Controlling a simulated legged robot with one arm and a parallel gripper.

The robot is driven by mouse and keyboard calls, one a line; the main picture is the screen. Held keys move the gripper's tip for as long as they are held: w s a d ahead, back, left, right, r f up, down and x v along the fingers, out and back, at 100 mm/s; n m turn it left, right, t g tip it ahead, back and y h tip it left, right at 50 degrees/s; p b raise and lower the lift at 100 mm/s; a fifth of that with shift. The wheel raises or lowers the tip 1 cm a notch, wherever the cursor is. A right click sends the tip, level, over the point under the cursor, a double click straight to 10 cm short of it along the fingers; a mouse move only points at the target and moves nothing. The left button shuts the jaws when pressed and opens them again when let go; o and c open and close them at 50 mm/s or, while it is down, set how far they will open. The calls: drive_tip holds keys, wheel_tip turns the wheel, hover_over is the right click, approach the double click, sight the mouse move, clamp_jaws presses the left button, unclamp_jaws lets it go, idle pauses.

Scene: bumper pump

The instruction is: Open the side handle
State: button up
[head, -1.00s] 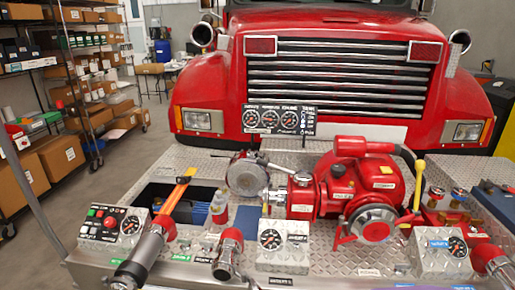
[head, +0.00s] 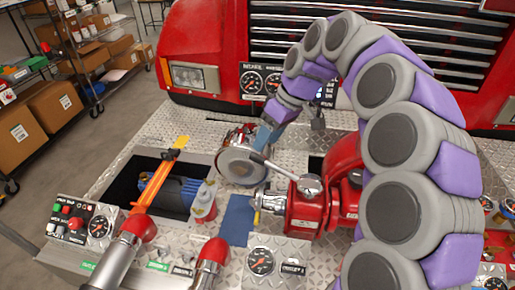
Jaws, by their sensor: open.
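The side handle (head: 282,171) is a thin silver lever on the left side of the red pump (head: 305,212). It runs up and left from a round silver joint (head: 309,184), its tip near the round metal disc (head: 242,165). My gripper (head: 268,134) is at the end of my grey and purple arm, which arches over the pump from the lower right. It points down just above the handle's tip and is open, with nothing seen between the fingers. It looks apart from the handle, but the exact gap is hard to tell. My arm hides most of the pump's right part.
Gauge boxes (head: 275,262) and red-capped pipes (head: 211,255) line the front. The red truck (head: 200,50) stands behind.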

sight(256, 154)
drive_tip(key=w+d+f+n+t+p, duration=0.15)
drive_tip(key=w+d, duration=0.25)
drive_tip(key=w, duration=0.8)
drive_tip(key=shift+g, duration=0.25)
drive_tip(key=b+x, duration=0.1)
drive_tip(key=x, duration=0.7)
drive_tip(key=b+x, duration=0.1)
drive_tip(key=x, duration=0.7)
drive_tip(key=shift+s+a+f, duration=0.2)
drive_tip(key=shift+a+f, duration=0.05)
drive_tip(key=shift+f, duration=0.1)
drive_tip(key=shift+a+f, duration=0.35)
drive_tip(key=shift+f, duration=0.1)
drive_tip(key=shift+c, duration=0.5)
drive_tip(key=shift+d, duration=0.1)
clamp_jaws()
